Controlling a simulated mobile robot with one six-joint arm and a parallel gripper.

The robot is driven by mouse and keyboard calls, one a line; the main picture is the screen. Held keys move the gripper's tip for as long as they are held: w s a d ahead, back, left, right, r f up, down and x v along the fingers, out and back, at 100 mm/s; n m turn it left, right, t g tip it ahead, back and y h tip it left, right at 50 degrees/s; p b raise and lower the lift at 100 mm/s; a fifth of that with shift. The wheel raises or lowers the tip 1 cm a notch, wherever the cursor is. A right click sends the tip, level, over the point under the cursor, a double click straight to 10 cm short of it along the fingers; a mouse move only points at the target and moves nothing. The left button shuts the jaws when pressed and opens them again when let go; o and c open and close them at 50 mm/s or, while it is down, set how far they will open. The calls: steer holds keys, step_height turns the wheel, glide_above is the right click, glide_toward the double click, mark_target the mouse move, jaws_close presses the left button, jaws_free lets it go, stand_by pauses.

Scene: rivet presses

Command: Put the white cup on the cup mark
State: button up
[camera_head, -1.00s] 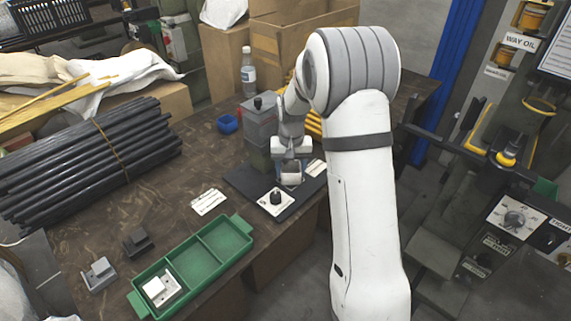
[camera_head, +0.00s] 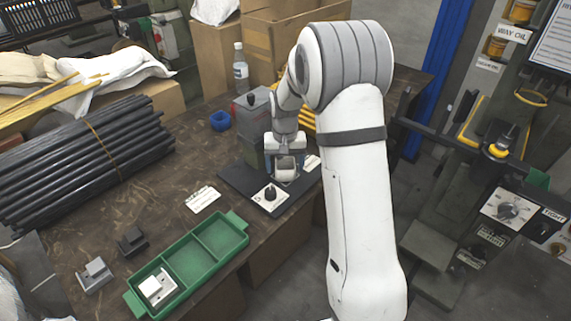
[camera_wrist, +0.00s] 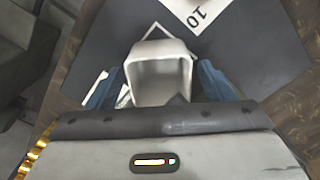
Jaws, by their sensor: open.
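The white cup (camera_wrist: 161,53), square-mouthed, stands on the dark plate between the blue fingers of my gripper (camera_wrist: 160,84) in the wrist view. The fingers are apart, one on each side of it, with a gap visible at least on the right. White lines of the cup mark (camera_wrist: 155,30) show behind the cup and to its left; the cup covers the rest. In the head view my gripper (camera_head: 286,165) is low over the plate, and the cup (camera_head: 287,174) shows small beneath it, partly hidden.
The dark plate (camera_head: 234,178) also bears a white dial plate with a black knob (camera_head: 270,193). A grey-green press (camera_head: 252,115) stands close behind my gripper. A green tray (camera_head: 207,234) with a white block (camera_head: 156,288) lies at front left. A blue ring-shaped item (camera_head: 220,121) sits at the back.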

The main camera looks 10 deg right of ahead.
step_height(320, 180, up, 12)
steer(key=p, duration=0.1)
steer(key=s+r+n+t, duration=0.1)
steer(key=s+r+t, duration=0.1)
steer(key=s, duration=2.6)
steer(key=shift+d+r+n, duration=0.15)
steer(key=shift+r+n, duration=0.25)
steer(key=shift+r, duration=0.25)
